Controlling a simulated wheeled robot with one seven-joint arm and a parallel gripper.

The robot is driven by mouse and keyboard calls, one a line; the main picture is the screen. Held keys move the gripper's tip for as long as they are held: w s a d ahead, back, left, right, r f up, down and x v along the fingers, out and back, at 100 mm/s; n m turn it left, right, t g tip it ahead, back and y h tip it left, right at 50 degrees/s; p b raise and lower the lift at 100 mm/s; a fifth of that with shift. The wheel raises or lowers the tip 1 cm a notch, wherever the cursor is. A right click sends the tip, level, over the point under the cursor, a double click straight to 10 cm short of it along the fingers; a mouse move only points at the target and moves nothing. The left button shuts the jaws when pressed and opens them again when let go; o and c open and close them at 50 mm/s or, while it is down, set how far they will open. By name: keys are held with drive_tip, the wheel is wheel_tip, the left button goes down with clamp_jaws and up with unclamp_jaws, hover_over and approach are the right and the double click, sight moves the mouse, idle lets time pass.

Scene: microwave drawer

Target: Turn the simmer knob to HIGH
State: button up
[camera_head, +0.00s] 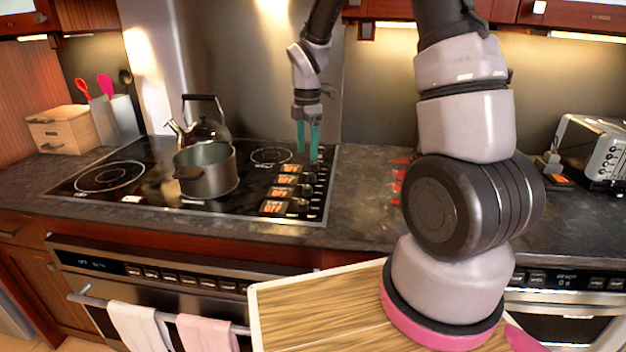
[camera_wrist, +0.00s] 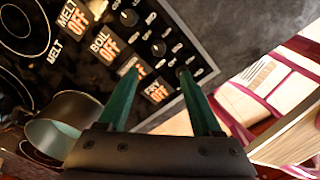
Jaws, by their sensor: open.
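The cooktop's control strip has several knobs beside orange displays; those I can read say OFF. In the wrist view I read MELT, BOIL and what looks like FRY (camera_wrist: 157,91). The display between BOIL (camera_wrist: 103,46) and FRY is mostly hidden by my left finger, so I cannot read a simmer label. The knob in line with that hidden display (camera_wrist: 158,48) shows just beyond my fingertips. My gripper (camera_head: 308,156) is open and empty over the far end of the strip; it also shows in the wrist view (camera_wrist: 158,73). Its right fingertip overlaps another knob; contact cannot be told.
A grey pot (camera_head: 207,173) and a kettle (camera_head: 203,128) stand on the cooktop left of the strip. A wooden board or tray (camera_head: 310,310) is in front of the counter. A toaster (camera_head: 592,150) stands at the right. Dark counter lies right of the strip.

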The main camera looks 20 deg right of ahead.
sight(308, 187)
drive_tip(key=shift+n, duration=0.4)
drive_tip(key=f, duration=1.2)
drive_tip(key=shift+w, duration=0.3)
clamp_jaws()
